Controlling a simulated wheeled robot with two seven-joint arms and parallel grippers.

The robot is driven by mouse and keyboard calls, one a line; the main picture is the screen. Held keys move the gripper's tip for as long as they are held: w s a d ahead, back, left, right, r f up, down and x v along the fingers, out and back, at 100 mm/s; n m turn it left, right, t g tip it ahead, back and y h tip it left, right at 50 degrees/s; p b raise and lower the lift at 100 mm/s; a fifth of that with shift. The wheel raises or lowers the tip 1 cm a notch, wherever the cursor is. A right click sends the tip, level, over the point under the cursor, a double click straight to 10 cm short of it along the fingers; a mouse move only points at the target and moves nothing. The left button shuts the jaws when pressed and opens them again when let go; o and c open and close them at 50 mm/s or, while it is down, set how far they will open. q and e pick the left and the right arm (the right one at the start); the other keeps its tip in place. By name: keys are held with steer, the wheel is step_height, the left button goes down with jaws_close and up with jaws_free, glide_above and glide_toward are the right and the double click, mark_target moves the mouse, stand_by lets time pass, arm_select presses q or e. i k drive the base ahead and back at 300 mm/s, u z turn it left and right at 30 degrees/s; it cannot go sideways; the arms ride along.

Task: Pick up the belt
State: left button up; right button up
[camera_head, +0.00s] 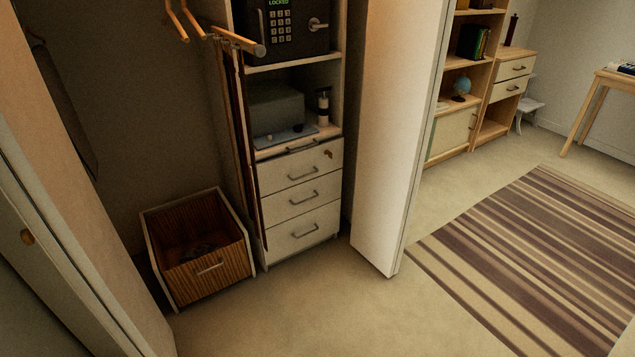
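No item shows clearly as a belt. Long, narrow dark reddish-brown strips (241,150) hang from a wooden hanger rod beside the drawer unit, and I cannot tell whether one is a belt. A small dark item (203,249) lies inside the open wooden box (207,277) on the closet floor; it is too dim to identify. Neither of my grippers is in view.
White drawers (303,200) stand right of the box, with a safe (290,28) above. An open white door panel (390,140) stands to their right and a brown door (60,200) at the left. Bare carpet (285,315) lies in front; a striped rug (545,250) is at right.

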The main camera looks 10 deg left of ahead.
mark_target(242, 75)
steer(key=u, duration=0.75)
steer(key=i, duration=1)
steer(key=z, duration=0.75)
steer(key=i, duration=0.35)
steer(key=z, duration=0.25)
